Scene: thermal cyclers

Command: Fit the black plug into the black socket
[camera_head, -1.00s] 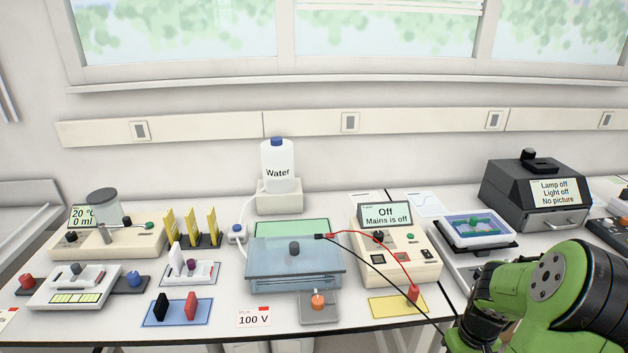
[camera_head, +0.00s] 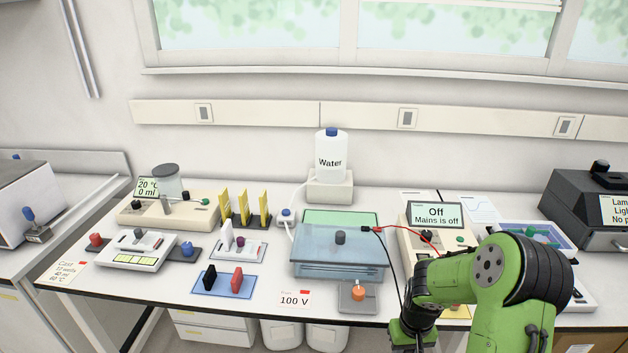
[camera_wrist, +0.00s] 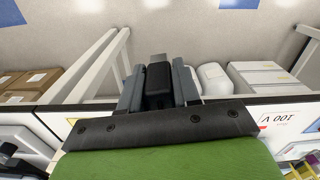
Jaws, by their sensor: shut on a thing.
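My gripper (camera_wrist: 158,84) is shut on the black plug (camera_wrist: 158,76), which sits between the two grey fingers in the wrist view. A grey tip sticks out beyond the plug's dark body. In the head view a black lead (camera_head: 386,262) runs from the clear blue tank (camera_head: 338,262) down to my wrist, low in front of the bench edge. The plug itself is hidden there. The power supply (camera_head: 408,240), its screen reading "Off, Mains is off", stands behind my arm. My arm covers much of its front, and I cannot make out the black socket.
A red lead (camera_head: 425,237) goes from the tank behind my arm. An orange-knobbed grey block (camera_head: 358,293) stands before the tank. A blue mat (camera_head: 223,289) holds black and red blocks. A water bottle (camera_head: 331,158) is behind. Bare bench shows at the front left.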

